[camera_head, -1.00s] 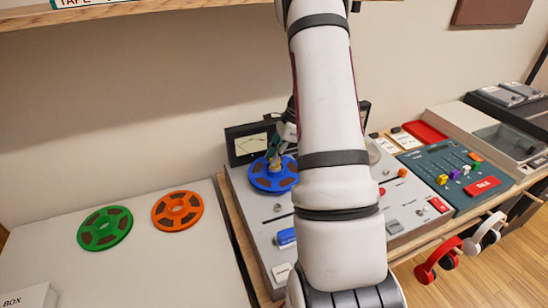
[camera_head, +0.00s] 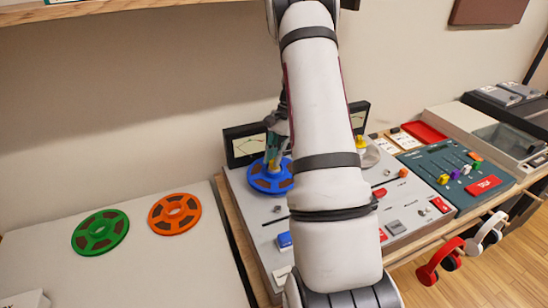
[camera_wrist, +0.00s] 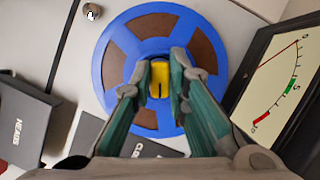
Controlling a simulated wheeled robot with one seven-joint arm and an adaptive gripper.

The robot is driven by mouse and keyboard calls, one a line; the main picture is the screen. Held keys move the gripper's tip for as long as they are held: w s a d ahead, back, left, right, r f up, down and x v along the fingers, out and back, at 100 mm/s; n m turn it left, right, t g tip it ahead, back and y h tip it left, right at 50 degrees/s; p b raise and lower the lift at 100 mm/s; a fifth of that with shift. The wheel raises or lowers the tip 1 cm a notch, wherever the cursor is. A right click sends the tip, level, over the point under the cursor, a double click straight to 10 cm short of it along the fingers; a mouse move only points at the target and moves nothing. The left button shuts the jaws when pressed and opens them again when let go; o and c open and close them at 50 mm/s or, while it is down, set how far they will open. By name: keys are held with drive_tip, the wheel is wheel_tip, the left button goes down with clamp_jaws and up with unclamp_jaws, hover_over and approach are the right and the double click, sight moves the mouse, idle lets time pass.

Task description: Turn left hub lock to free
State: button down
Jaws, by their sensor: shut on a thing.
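The left hub lock is a small yellow knob (camera_wrist: 160,78) at the centre of a blue reel (camera_wrist: 112,68) in the wrist view. The blue reel (camera_head: 262,183) lies flat on the left of the tape machine (camera_head: 238,205) in the head view. My gripper (camera_wrist: 160,80) has its two fingers on either side of the yellow knob, shut on it. In the head view my gripper (camera_head: 273,168) comes down from above onto the reel's middle, and the arm hides much of the machine. Another yellow knob (camera_head: 361,143) shows on the machine's right side.
An orange reel (camera_head: 174,231) and a green reel (camera_head: 101,250) lie on the pale table to the left. A meter (camera_wrist: 275,80) stands close beside the blue reel. A mixer (camera_head: 440,165) and headphones (camera_head: 440,262) are to the right.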

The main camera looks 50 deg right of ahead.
idle(0.4)
drive_tip(key=c, duration=1.6)
unclamp_jaws()
drive_tip(key=shift+o, duration=0.2)
drive_tip(key=v, duration=1.2)
drive_tip(key=shift+s+a, duration=0.1)
